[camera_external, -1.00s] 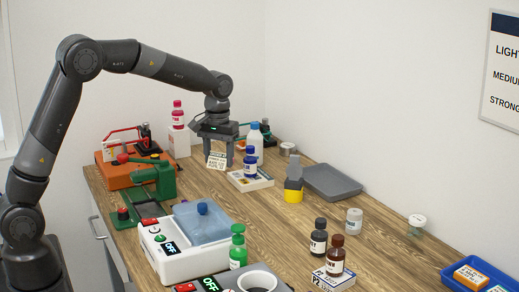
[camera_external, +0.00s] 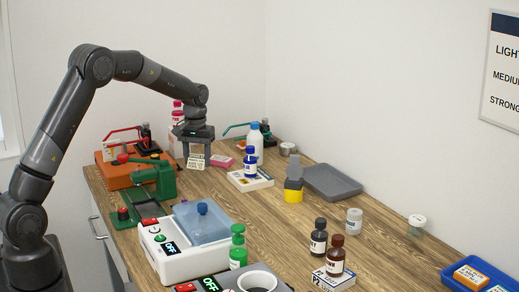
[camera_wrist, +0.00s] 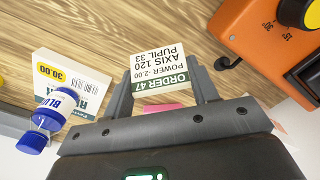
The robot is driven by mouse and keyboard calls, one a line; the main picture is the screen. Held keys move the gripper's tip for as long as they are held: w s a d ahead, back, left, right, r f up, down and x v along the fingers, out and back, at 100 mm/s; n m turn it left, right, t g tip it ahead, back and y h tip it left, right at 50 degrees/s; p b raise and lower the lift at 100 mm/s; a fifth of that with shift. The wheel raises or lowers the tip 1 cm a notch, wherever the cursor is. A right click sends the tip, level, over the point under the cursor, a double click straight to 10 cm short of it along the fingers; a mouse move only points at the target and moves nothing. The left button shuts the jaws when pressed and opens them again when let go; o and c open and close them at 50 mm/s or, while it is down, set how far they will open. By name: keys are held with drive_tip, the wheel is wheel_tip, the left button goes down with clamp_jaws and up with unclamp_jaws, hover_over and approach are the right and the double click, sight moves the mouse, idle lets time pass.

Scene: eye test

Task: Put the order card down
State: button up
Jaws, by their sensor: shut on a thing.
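The order card (camera_external: 196,162) is a small white card with dark print and a green band. The wrist view shows the card (camera_wrist: 160,66) reading "ORDER 47", with lines for power, axis and pupil. My gripper (camera_external: 197,158) is shut on it, with one finger at each side, near the back left of the wooden table (camera_external: 290,229). The wrist view also shows my gripper (camera_wrist: 163,88) around the card. The card is close to the wood; I cannot tell whether it touches.
An orange machine (camera_external: 124,177) and a green press (camera_external: 163,180) stand left of the card. A pink block (camera_external: 221,161) and a white box (camera_external: 245,182) bearing a blue bottle (camera_external: 250,164) are to its right. Bare wood lies in front of it.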

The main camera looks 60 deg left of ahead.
sight(198, 168)
drive_tip(key=shift+f, duration=2)
drive_tip(key=shift+f, duration=0.1)
drive_tip(key=o, duration=0.9)
drive_tip(key=shift+o, duration=0.2)
